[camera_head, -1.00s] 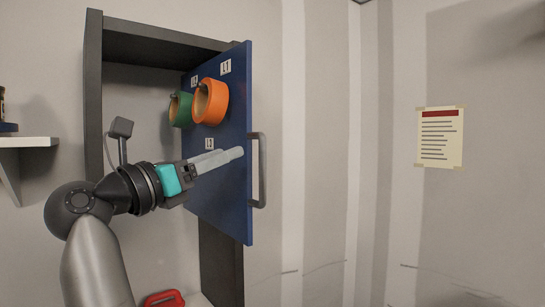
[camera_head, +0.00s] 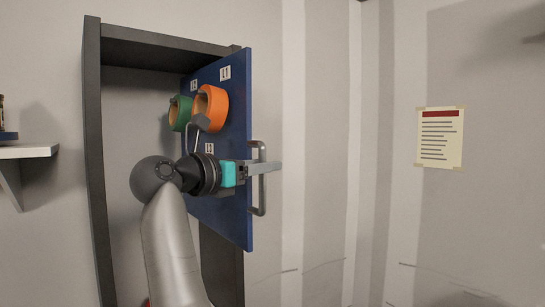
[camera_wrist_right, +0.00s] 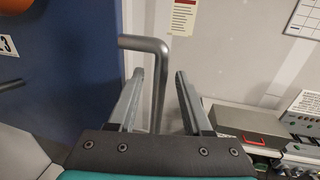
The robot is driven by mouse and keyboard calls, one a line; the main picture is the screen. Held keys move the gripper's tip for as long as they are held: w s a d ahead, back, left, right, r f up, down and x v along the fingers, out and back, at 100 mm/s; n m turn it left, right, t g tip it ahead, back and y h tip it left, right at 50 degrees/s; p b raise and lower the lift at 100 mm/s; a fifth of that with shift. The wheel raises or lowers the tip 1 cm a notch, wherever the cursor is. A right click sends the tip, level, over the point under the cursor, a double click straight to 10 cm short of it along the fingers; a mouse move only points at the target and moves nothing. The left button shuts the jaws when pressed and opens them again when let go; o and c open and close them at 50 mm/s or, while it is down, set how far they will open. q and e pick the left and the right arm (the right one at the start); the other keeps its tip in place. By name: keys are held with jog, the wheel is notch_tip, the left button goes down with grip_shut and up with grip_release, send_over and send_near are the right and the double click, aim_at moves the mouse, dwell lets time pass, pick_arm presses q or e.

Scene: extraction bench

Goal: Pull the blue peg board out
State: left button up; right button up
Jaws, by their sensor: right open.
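The blue peg board (camera_head: 226,213) stands edge-on in a dark frame, angled out from it, with a grey bar handle (camera_head: 260,205) on its right edge. An orange roll (camera_head: 218,104) and a green roll (camera_head: 178,113) hang on it. My right gripper (camera_head: 275,166) is at the handle, and its fingers reach past the bar. In the right wrist view the gripper (camera_wrist_right: 162,85) is open, with the handle's upright bar (camera_wrist_right: 159,95) between its fingers, nearer the left one. I cannot tell whether they touch. My left gripper is not in view.
The dark frame (camera_head: 92,130) surrounds the board's recess. A white shelf (camera_head: 28,150) is on the left wall. A notice (camera_head: 440,138) hangs on the right wall. The right wrist view shows a grey box (camera_wrist_right: 245,125) among bench items at right. The space right of the handle is clear.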

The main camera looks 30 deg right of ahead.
jog(key=x, duration=0.3)
jog(key=shift+w+d+p, duration=0.15)
jog(key=shift+d+p, duration=0.15)
jog(key=shift+p, duration=0.1)
jog(key=shift+c, duration=0.4)
grip_shut()
dwell(0.8)
